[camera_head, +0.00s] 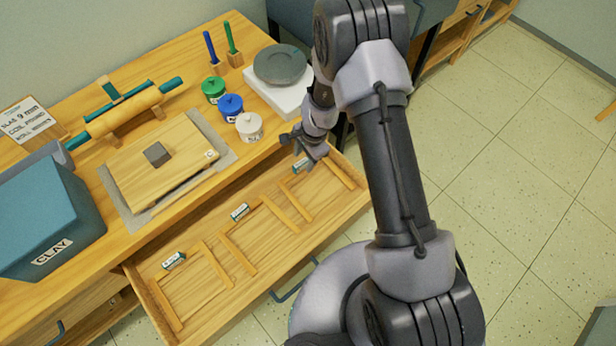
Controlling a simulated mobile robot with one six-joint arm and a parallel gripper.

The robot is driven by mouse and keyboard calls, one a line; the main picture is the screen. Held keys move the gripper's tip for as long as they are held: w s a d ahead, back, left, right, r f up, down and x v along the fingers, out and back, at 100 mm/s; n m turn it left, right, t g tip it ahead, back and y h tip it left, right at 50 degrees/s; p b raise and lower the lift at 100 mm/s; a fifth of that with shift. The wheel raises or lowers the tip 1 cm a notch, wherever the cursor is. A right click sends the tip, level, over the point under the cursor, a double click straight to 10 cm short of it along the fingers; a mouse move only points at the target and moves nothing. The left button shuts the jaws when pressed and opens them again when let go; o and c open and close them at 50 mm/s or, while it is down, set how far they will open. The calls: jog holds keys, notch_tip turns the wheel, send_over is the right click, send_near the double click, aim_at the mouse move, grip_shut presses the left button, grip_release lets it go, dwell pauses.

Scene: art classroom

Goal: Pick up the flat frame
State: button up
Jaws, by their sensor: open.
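An open wooden drawer (194,330) holds several thin wooden strips in pairs, with small labelled tags behind them. The left pair (217,265), middle pair (281,215) and right pair (340,172) look like outlines lying flat. I cannot tell for sure which of these, if any, is the flat frame. My gripper (305,152) is open, above the right back part of the drawer, close to the right tag (300,166). I see nothing between its fingers. My arm hides part of the area to its right.
On the tabletop (70,120) are a teal clay bin (45,215), a board with a grey block (157,153), a rolling pin (125,115), three lidded jars (231,107) and a white stand with a grey disc (279,64).

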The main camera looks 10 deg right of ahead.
aim_at(303, 163)
jog(key=f+b, duration=0.1)
jog(key=f, duration=0.2)
jog(key=w+f+b, duration=0.1)
jog(key=f, duration=0.1)
jog(key=shift+a+f+b, duration=0.2)
jog(key=shift+a+b, duration=0.15)
jog(key=shift+a, duration=0.05)
jog(key=shift+r, duration=0.1)
grip_shut()
jog(key=shift+r, duration=0.1)
